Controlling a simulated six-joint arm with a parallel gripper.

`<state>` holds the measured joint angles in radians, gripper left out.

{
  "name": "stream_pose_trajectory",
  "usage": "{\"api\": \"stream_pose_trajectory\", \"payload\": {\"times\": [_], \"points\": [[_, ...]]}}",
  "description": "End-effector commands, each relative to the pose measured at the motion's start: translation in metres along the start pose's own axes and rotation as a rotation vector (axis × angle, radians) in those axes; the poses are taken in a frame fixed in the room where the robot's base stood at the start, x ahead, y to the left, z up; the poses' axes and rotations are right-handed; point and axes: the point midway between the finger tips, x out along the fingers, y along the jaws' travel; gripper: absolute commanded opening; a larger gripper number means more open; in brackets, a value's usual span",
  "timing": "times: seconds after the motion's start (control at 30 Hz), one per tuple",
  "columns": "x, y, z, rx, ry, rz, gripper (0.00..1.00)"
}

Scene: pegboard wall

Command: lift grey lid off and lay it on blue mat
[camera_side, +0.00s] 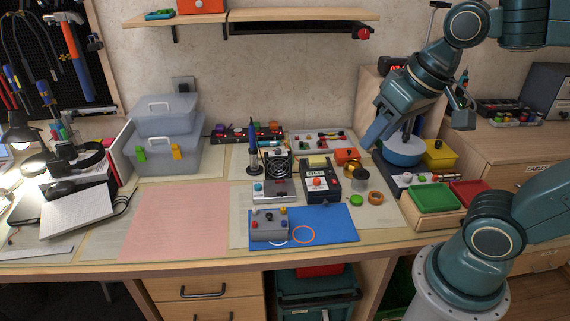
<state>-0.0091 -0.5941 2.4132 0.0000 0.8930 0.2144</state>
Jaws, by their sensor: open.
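The blue mat (340,222) lies at the front of the bench. A grey control box (268,228) with coloured knobs stands on its left part, and an orange ring outline shows to the right of the box. A round blue pot (403,154) stands farther right. I cannot tell for sure which piece is the grey lid. My gripper (416,131) is open, its jaws spread wide above the blue pot, apart from the mat. No held object is visible.
Green (435,198) and red (470,194) trays sit at right. The pink sheet (175,222) at left is clear. A shelf (270,15) overhangs the back.

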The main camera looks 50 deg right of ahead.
Motion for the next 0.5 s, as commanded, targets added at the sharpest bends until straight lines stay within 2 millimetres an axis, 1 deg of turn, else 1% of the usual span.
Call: {"api": "stream_pose_trajectory", "payload": {"times": [0.03,0.27,0.5], "points": [[0.004,-0.002,-0.008,0.044,-0.019,0.003,0.41],[0.026,-0.013,-0.043,0.276,-0.085,0.027,0.41],[0.059,-0.024,-0.075,0.517,-0.148,0.069,0.41]]}}
